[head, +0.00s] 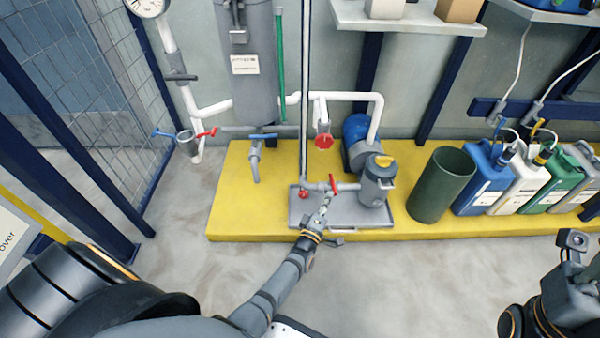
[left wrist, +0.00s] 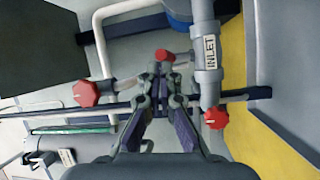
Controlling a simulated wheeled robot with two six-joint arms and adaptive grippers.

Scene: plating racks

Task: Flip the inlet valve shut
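In the left wrist view, a grey pipe carries an INLET label (left wrist: 211,52). A red handle end (left wrist: 165,56) shows just past the tips of my left gripper (left wrist: 162,74), to the left of the label. The fingertips are close together with nothing clearly held between them. In the head view, my left gripper (head: 325,203) is just below a red valve lever (head: 334,184) on the low pipe beside the grey pump canister. Touch between them cannot be told. My right gripper (head: 573,242) is at the right edge, far from the valve, its fingers unclear.
Other handles are close: a red knob (head: 303,195), a round red handle (head: 324,141), and blue (head: 263,136) and red (head: 206,133) levers farther left. A grey tray (head: 312,218) lies below on the yellow platform (head: 238,212). A green bin (head: 440,185) and several jugs stand right.

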